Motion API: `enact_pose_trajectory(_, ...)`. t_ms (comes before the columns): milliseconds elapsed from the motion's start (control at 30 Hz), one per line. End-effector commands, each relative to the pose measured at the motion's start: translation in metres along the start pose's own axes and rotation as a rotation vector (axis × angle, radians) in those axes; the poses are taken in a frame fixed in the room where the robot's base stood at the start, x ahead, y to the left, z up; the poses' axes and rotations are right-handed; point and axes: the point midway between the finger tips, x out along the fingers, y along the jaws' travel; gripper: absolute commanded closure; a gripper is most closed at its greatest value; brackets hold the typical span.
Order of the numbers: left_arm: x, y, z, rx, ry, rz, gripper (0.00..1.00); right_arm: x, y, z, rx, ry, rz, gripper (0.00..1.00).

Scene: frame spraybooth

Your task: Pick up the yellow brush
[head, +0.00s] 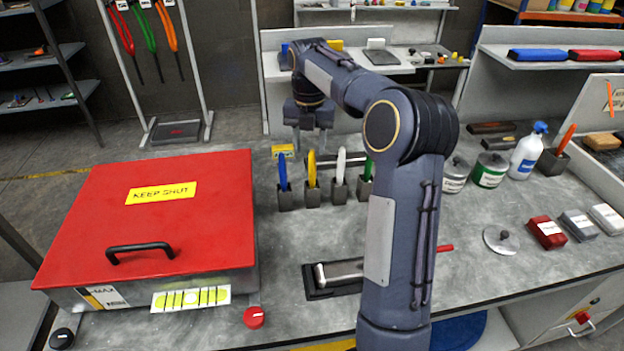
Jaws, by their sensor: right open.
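The yellow brush (312,169) stands upright in a small grey holder block on the grey bench. A blue brush (282,173) stands to its left, a white one (341,166) and a partly hidden green one (367,167) to its right, each in its own block. My right gripper (309,146) points down and is open, just above the yellow brush in the picture. It appears empty and apart from the brush; its exact depth relative to the brush is hard to tell. My left gripper is not in view.
A red-lidded box (150,215) marked "KEEP SHUT" fills the bench's left side. A black tray (320,290) with a spray tool lies in front. Cans (491,171), a spray bottle (527,152) and small blocks (547,232) stand right. My right arm hides the bench's middle.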

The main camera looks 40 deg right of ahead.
Motion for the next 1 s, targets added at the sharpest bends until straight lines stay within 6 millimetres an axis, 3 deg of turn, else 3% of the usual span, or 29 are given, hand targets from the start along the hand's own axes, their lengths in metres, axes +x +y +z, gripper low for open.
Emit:
enact_pose_trajectory(500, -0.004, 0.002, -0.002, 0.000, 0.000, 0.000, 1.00, 0.066, -0.006, 0.001, -0.001, 0.002, 0.000, 0.58)
enact_pose_trajectory(800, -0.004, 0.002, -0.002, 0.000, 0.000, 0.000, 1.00, 0.072, -0.006, 0.001, 0.000, 0.000, 0.001, 0.58)
enact_pose_trajectory(1000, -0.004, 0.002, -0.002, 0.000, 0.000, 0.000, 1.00, 0.072, -0.006, 0.001, 0.000, 0.000, 0.002, 0.82)
